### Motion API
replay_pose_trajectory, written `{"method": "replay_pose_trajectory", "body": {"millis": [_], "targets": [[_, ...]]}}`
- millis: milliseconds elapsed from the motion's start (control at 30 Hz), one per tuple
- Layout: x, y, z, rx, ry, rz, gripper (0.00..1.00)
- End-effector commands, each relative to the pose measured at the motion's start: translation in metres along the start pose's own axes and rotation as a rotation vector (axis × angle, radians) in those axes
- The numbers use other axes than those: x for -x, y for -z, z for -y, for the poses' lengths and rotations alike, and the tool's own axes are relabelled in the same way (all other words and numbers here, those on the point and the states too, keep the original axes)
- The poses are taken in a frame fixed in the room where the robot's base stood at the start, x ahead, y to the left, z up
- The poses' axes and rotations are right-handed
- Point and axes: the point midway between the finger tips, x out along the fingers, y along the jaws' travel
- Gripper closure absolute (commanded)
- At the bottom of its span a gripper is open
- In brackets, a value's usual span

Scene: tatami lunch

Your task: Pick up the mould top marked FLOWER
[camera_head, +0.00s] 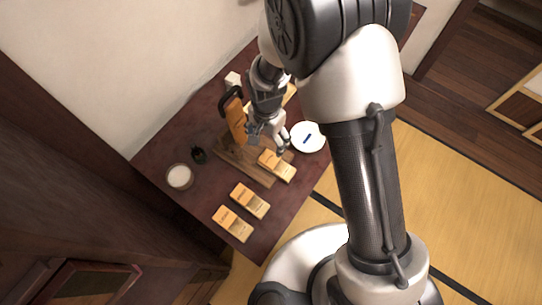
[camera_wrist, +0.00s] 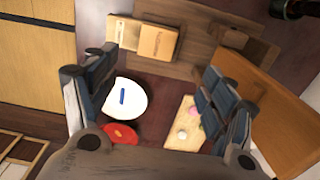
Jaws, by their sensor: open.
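Several pale wooden mould pieces with dark lettering lie on the dark red table; the lettering is too small to read, so I cannot tell which is marked FLOWER. One mould piece (camera_head: 276,165) lies on the brown wooden board (camera_head: 228,155). Its raised block (camera_wrist: 158,42) and lower part (camera_wrist: 122,32) show at the top of the wrist view. Two more, a middle mould piece (camera_head: 250,201) and a front mould piece (camera_head: 232,223), lie on the bare table. My gripper (camera_head: 268,141) is open and empty above the board, close to the piece on it.
A white plate (camera_head: 312,146) with a blue mark is right of the board. A tall orange-brown object (camera_head: 235,118) with a dark handle stands close left of my gripper. A white cup (camera_head: 179,177) and a dark green item (camera_head: 198,155) are further left. The wrist view shows a red dish (camera_wrist: 120,133).

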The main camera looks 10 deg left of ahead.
Motion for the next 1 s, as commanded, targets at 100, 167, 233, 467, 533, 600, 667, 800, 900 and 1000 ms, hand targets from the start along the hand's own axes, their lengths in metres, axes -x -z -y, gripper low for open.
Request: {"method": "replay_pose_trajectory", "body": {"millis": [100,167,233,467,533,600,667,800,900,1000], "targets": [[-0.031,0.0,-0.001,0.0,-0.002,0.001,0.23],[-0.043,0.0,-0.001,0.0,-0.003,0.002,0.23],[-0.054,0.0,-0.001,0.0,-0.001,0.001,0.23],[-0.069,0.001,0.0,0.0,0.001,-0.001,0.23],[-0.073,0.001,-0.001,0.0,0.001,-0.001,0.23],[-0.079,0.001,-0.002,0.0,0.0,0.0,0.23],[-0.088,0.001,-0.003,0.0,-0.001,0.001,0.23],[-0.111,0.001,-0.005,0.001,-0.001,0.001,0.23],[-0.12,0.001,-0.005,0.001,0.0,0.0,0.23],[-0.121,0.001,-0.004,0.001,0.002,-0.001,0.23]]}}
